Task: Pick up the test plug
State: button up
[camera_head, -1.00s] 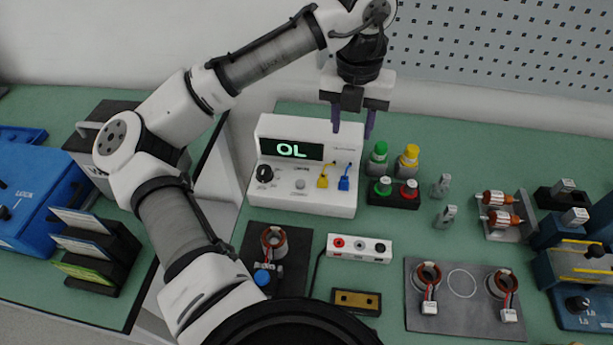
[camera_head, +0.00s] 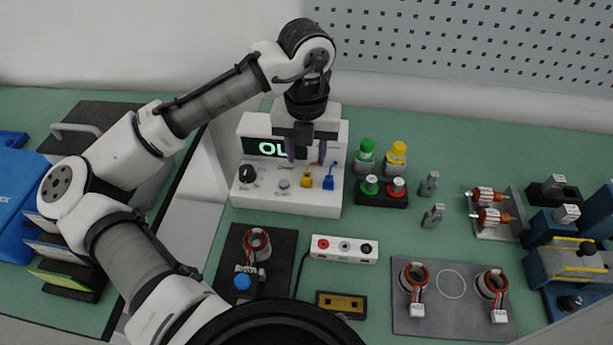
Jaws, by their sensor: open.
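A white tester (camera_head: 262,203) with a display reading "OL" stands at the back of the bench. A yellow plug (camera_head: 307,182) and a blue plug (camera_head: 328,183) sit side by side at its front right; which one is the test plug I cannot tell. My gripper (camera_head: 306,157) is open and empty, its purple fingers pointing down in front of the tester's upper face. In the picture the fingers are just above the yellow plug, with a visible gap. The gripper hides part of the display.
Green and yellow capped bottles (camera_head: 396,160) and a button box (camera_head: 382,192) stand right of the tester. A white socket strip (camera_head: 343,249), a dark stator mat (camera_head: 452,325) and a black stand (camera_head: 226,262) lie in front. Small grey connectors (camera_head: 433,216) stand farther right.

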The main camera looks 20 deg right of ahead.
aim_at(307, 174)
jog(key=shift+s+f+p, duration=0.2)
jog(key=shift+f+p, duration=0.4)
jog(key=shift+f, duration=2.3)
grip_shut()
notch_tip(307, 174, up, 20)
jog(key=b, duration=0.1)
jog(key=shift+r+p, duration=0.2)
jog(key=shift+p, duration=0.5)
jog(key=shift+f, duration=0.15)
